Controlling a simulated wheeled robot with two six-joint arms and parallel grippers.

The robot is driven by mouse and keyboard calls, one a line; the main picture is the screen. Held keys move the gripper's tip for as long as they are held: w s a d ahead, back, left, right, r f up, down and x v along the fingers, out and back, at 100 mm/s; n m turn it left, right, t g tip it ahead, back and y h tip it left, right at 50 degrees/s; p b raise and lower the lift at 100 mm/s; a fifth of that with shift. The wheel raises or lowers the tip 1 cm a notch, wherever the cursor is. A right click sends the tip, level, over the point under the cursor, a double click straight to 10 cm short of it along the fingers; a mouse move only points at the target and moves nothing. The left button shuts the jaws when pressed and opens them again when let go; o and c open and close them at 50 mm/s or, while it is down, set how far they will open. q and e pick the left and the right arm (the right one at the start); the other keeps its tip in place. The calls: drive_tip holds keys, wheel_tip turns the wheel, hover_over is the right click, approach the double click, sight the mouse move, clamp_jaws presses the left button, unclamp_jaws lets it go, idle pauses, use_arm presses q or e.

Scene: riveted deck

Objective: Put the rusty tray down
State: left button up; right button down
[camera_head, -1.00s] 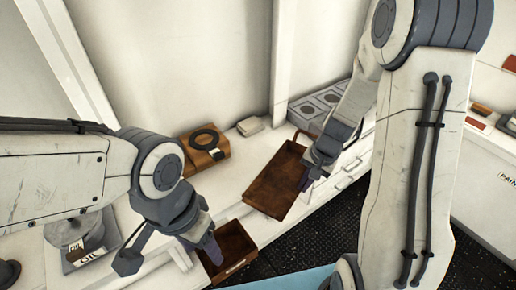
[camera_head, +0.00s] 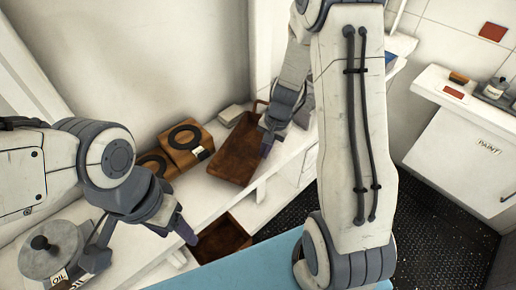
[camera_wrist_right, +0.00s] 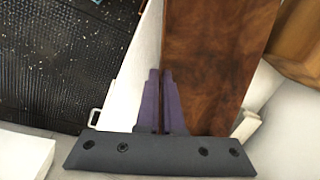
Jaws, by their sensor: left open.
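The rusty tray (camera_head: 232,152) is a long, shallow brown tray over the white counter, with a handle loop at its far end. It looks tilted in the picture; I cannot tell whether it touches the counter. My right gripper (camera_head: 266,150) is at its right long side. In the right wrist view the tray (camera_wrist_right: 215,60) lies along the right of the fingers, and the right gripper (camera_wrist_right: 162,80) is closed on its edge. My left gripper (camera_head: 190,236) is open and empty, beside a brown open box (camera_head: 222,240) below the counter edge.
A round metal device (camera_head: 50,250) is at the lower left. A blue surface (camera_head: 235,268) lies in front. The dark deck floor (camera_head: 420,235) is at right.

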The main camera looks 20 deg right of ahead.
drive_tip(key=shift+r, duration=0.1)
drive_tip(key=shift+w+a, duration=0.2)
drive_tip(key=shift+a, duration=0.3)
drive_tip(key=shift+s+d+f, duration=0.1)
drive_tip(key=shift+f, duration=0.1)
drive_tip(key=c, duration=1.1)
unclamp_jaws()
